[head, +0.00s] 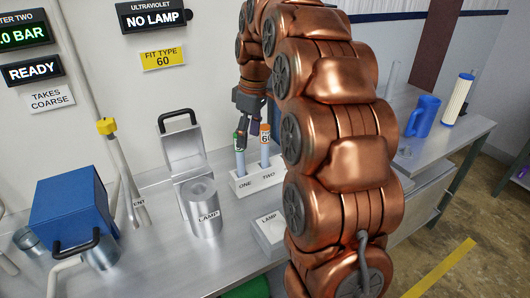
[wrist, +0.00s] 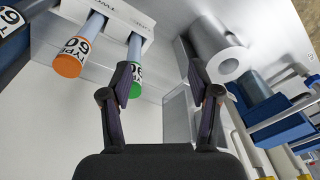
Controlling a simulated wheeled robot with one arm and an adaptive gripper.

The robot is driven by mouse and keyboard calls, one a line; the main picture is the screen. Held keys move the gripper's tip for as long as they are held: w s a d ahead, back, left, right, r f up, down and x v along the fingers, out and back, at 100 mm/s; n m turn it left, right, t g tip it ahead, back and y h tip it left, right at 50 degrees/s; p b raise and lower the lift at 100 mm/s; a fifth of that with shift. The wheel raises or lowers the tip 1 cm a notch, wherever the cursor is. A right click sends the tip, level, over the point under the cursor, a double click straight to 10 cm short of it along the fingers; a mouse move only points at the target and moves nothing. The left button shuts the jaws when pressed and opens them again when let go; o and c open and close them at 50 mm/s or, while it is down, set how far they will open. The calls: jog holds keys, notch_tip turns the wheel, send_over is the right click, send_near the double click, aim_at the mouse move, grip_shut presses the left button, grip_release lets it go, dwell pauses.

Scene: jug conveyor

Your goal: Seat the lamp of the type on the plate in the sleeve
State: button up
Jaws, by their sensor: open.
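The yellow plate (head: 162,58) on the wall reads "FIT TYPE 60". An orange-capped lamp (head: 264,145) marked 60 stands upright in slot TWO of the white rack (head: 262,182); in the wrist view its label reads "TYPE 60" (wrist: 68,62). A green-capped lamp (head: 240,160) stands in slot ONE; its label is partly hidden by a finger in the wrist view (wrist: 135,87). My gripper (wrist: 163,92) is open and empty, close to the green cap.
A hinged metal cover (head: 183,150) with a black handle stands open behind the sleeve. The display (head: 153,16) reads "NO LAMP". A blue box (head: 72,208) sits at left. A pale LAMP-marked block (head: 268,232) lies in front of the rack. A blue jug (head: 423,117) stands at right.

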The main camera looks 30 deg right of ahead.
jog(key=n, duration=0.2)
send_over(264, 135)
jog(key=d, duration=0.2)
jog(key=shift+w+a+r+t, duration=0.1)
jog(key=shift+w+a+t, duration=0.15)
jog(key=shift+t, duration=0.15)
jog(key=shift+w+a+f+p, duration=0.15)
jog(key=shift+f+p, duration=0.35)
jog(key=shift+f, duration=0.75)
jog(key=shift+w+a+f+p, duration=0.15)
jog(key=shift+f+p, duration=0.4)
jog(key=shift+f, duration=0.75)
jog(key=shift+w+a+f+p, duration=0.15)
jog(key=shift+f+p, duration=0.35)
jog(key=shift+f, duration=0.75)
jog(key=shift+d, duration=0.1)
grip_shut()
